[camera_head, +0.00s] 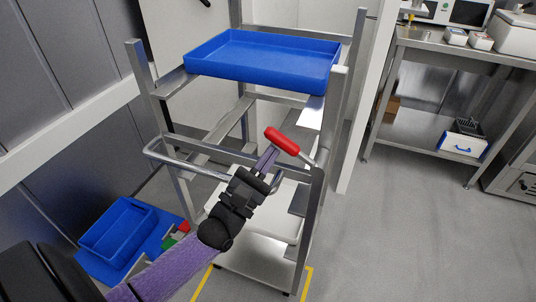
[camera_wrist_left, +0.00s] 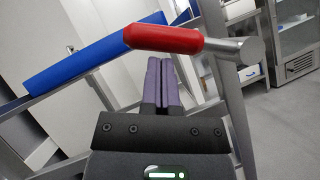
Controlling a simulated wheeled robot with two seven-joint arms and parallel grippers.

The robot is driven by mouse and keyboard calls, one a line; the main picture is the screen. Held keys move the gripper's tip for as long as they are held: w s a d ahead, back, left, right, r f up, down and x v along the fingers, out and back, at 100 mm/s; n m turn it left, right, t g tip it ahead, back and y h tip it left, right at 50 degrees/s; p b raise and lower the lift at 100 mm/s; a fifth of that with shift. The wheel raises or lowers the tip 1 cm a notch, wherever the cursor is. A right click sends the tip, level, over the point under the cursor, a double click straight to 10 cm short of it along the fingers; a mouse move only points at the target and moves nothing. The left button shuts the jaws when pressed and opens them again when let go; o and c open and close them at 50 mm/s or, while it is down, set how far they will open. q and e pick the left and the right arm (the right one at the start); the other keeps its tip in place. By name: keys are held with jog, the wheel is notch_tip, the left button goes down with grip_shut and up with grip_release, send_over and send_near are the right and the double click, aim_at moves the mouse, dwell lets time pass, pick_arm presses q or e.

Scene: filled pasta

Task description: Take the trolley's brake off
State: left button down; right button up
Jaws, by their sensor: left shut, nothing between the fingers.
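The trolley (camera_head: 330,130) is a tall grey metal rack with a blue tray (camera_head: 262,57) on its top level. Its brake lever has a red grip (camera_head: 282,141) on a metal rod at the right front post; the grip also shows large in the left wrist view (camera_wrist_left: 163,39). My left gripper (camera_head: 268,157) is shut and empty, its purple fingers pointing up at the red grip. In the left wrist view the fingertips (camera_wrist_left: 160,62) end just below or behind the grip; whether they touch it I cannot tell. My right gripper is not in view.
A bent push handle (camera_head: 180,166) sticks out at the trolley's front left. Blue crates (camera_head: 118,228) lie on the floor at left. Yellow tape (camera_head: 201,284) marks the floor around the trolley. A steel bench (camera_head: 440,46) stands at right, with clear floor before it.

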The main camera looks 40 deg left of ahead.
aim_at(278, 137)
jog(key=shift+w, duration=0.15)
